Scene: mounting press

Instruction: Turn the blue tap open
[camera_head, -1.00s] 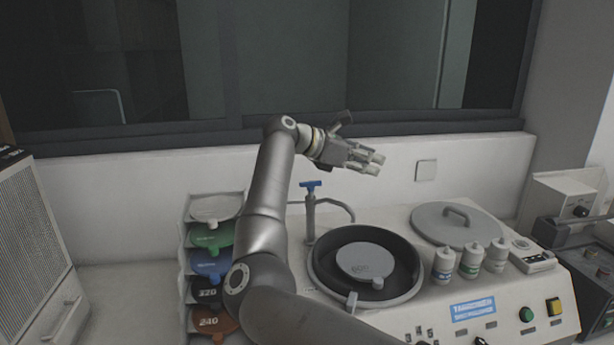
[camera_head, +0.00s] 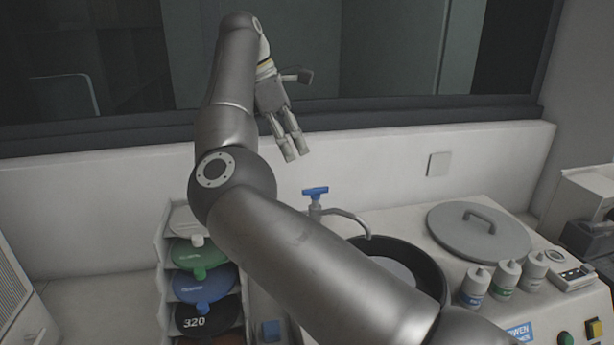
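The blue tap (camera_head: 316,191) is a small blue T-shaped handle on top of a grey metal post, with a curved spout reaching right over the round black basin (camera_head: 432,268). My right gripper (camera_head: 297,156) hangs above the tap and slightly left of it in the picture, fingers pointing down, apart from the handle. Its two long fingers lie side by side, with a third finger (camera_head: 304,75) spread away to the right, and nothing is held. My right arm hides the lower post and part of the basin. My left gripper is not in view.
A rack with coloured discs (camera_head: 201,283) stands left of the tap. A grey lid with a handle (camera_head: 478,232) and several small bottles (camera_head: 505,277) are on the right. A white wall with a dark window above it (camera_head: 400,60) runs behind.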

